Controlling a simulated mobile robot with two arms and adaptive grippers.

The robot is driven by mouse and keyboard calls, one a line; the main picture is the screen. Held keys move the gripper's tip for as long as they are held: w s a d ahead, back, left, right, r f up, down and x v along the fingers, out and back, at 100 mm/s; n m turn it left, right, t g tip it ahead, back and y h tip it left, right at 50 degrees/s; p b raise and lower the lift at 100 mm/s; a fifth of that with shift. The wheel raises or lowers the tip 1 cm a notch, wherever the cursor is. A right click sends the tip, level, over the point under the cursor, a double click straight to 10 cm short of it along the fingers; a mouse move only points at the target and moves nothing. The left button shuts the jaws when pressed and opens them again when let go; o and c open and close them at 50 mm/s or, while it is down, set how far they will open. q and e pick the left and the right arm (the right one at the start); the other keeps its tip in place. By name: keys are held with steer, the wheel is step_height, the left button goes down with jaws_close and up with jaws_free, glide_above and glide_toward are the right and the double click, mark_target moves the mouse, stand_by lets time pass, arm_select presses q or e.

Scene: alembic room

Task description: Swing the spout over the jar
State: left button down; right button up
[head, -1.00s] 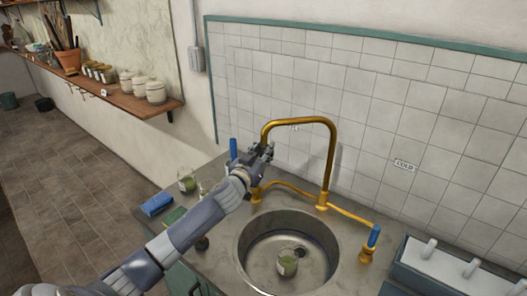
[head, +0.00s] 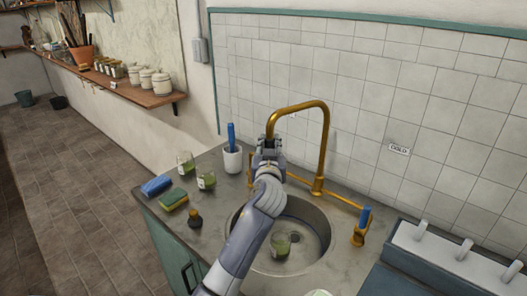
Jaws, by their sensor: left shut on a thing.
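The brass spout (head: 324,140) arches up from behind the sink, and its free end comes down to the left. My left gripper (head: 269,143) is shut on that free end, above the sink's back left rim. A glass jar with green contents (head: 280,244) stands in the sink basin (head: 318,250), below and in front of the gripper. My left forearm covers the left part of the basin. My right gripper is not in view.
A blue-handled tap (head: 363,225) stands at the right.

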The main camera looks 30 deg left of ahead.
arm_select(q)
steer(key=s+d+b, duration=0.1)
steer(key=d+b, duration=0.2)
steer(key=d, duration=0.3)
steer(key=shift+s+d+n+g+y, duration=0.15)
steer(key=shift+s+n+g+y, duration=0.15)
steer(key=shift+y, duration=0.1)
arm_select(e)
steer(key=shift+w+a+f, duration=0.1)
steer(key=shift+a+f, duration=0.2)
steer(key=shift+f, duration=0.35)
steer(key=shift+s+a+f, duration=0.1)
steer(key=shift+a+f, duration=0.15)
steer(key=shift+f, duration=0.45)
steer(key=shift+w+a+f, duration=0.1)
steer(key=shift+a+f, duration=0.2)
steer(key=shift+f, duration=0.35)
arm_select(q)
steer(key=shift+w+f, duration=0.1)
steer(key=c, duration=1.7)
jaws_free()
steer(key=o, duration=0.4)
steer(key=shift+d, duration=0.1)
step_height(320, 180, up, 10)
steer(key=shift+d+r, duration=0.1)
steer(key=shift+d, duration=0.05)
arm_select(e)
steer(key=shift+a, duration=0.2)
